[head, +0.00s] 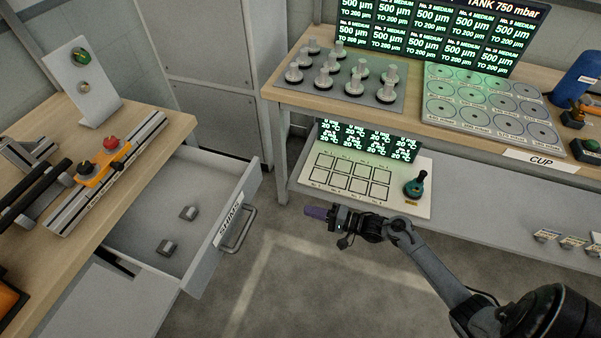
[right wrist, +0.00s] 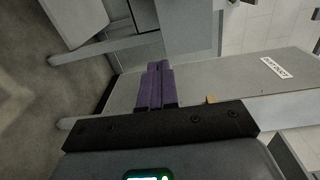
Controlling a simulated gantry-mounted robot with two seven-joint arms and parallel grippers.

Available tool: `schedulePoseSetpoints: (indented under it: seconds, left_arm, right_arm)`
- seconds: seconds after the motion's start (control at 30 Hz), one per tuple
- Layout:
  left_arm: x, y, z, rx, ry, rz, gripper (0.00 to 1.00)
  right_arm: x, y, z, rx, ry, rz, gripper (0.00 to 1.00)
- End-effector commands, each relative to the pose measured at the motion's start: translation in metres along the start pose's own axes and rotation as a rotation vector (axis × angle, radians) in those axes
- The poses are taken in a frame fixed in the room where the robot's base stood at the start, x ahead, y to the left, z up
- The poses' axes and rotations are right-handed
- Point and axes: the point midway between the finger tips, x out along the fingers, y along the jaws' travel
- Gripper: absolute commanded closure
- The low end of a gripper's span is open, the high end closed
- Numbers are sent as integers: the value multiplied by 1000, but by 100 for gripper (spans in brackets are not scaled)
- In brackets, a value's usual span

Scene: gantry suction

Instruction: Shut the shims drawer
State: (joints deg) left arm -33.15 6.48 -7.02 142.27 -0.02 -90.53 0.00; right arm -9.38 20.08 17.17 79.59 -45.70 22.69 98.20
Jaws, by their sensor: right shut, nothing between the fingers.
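The shims drawer (head: 165,213) stands pulled out from the left workbench in the head view. Its front carries a SHIMS label (head: 229,219) and a grey bar handle (head: 239,230). Two small grey blocks (head: 178,230) lie inside it. My right gripper (head: 314,212) has purple fingertips, is shut and empty, and points left toward the drawer. It is apart from the handle, to its right over the floor gap. In the right wrist view, the purple fingers (right wrist: 155,86) lie together with nothing between them. My left gripper is not in view.
The left workbench (head: 160,125) holds a rail with an orange block and knobs. The right bench (head: 285,92) carries metal cups, screens and a plate; its lower shelf (head: 480,232) holds a panel with a green-knobbed lever (head: 414,187). Open floor (head: 290,265) lies between drawer and gripper.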

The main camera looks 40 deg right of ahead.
Motion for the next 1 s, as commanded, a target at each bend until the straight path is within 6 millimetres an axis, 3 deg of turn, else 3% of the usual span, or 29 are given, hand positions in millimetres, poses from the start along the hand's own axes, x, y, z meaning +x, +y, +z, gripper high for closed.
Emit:
schedulePoseSetpoints:
  seconds: [0.03,0.17,0.37,0.8,1.0]
  left_arm:
    - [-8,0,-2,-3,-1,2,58]
    - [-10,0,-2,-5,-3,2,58]
    - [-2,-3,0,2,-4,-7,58]
    - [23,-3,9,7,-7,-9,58]
    - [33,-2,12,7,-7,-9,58]
  right_arm:
    - [7,-21,-7,-17,1,-18,100]
    - [18,-39,-14,-38,1,-39,100]
    - [39,-40,-15,-42,1,-44,100]
    - [118,-43,-14,-42,1,-44,100]
    - [143,-44,-14,-42,2,-43,100]
